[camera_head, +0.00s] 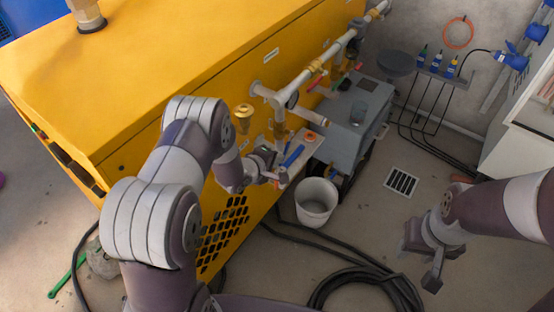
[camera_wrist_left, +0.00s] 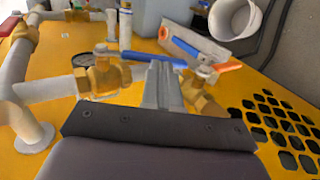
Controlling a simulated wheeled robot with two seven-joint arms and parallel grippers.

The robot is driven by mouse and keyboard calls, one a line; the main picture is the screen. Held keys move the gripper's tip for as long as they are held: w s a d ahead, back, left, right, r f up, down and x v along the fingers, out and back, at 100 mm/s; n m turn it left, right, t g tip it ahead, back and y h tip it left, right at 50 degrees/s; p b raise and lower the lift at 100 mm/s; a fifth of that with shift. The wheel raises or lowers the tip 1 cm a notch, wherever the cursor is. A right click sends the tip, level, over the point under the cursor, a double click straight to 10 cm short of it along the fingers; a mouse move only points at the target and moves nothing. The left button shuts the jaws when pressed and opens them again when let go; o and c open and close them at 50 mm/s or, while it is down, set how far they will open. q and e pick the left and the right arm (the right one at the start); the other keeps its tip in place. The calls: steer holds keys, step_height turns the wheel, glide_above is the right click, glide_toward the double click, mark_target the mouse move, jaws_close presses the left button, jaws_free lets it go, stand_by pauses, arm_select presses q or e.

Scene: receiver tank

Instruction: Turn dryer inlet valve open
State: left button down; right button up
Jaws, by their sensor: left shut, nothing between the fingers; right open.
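My left gripper (camera_head: 281,180) is shut and empty beside the pipework on the yellow machine's side. In the left wrist view its closed fingers (camera_wrist_left: 161,85) are between two brass valves. The left brass valve (camera_wrist_left: 103,76) has a blue lever (camera_wrist_left: 152,58) that runs right, just beyond the fingertips; I cannot tell whether they touch. The right brass valve (camera_wrist_left: 203,88) is close to the fingers, with an orange handle (camera_wrist_left: 228,67) near it. A blue lever (camera_head: 294,155) also shows in the head view. I cannot tell which valve is the dryer inlet. My right gripper (camera_head: 423,262) is open and empty above the floor.
The yellow machine (camera_head: 150,60) fills the left. White pipes (camera_head: 325,60) with brass fittings run along it. A grey unit (camera_head: 345,125) stands beyond, a white bucket (camera_head: 316,201) below. Black hoses (camera_head: 365,285) lie on the floor; a drain grate (camera_head: 401,182) is at right.

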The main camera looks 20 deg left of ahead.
arm_select(q)
steer(key=shift+w+d+f, duration=0.1)
steer(key=shift+w+f, duration=0.1)
steer(key=shift+w, duration=0.1)
steer(key=f+t+b, duration=0.1)
steer(key=b, duration=0.1)
steer(key=w+f+t+b, duration=0.1)
steer(key=b, duration=0.1)
steer(key=f+t+h+b, duration=0.1)
steer(key=b, duration=0.1)
steer(key=shift+w+d+f+b, duration=0.1)
steer(key=shift+w+d+b, duration=0.05)
steer(key=shift+d+b, duration=0.15)
steer(key=shift+w+t+b, duration=0.3)
steer(key=shift+b, duration=0.05)
steer(key=shift+w+d+r+p, duration=0.15)
steer(key=shift+w+r+p, duration=0.05)
steer(key=shift+w+p, duration=0.1)
steer(key=shift+s, duration=0.1)
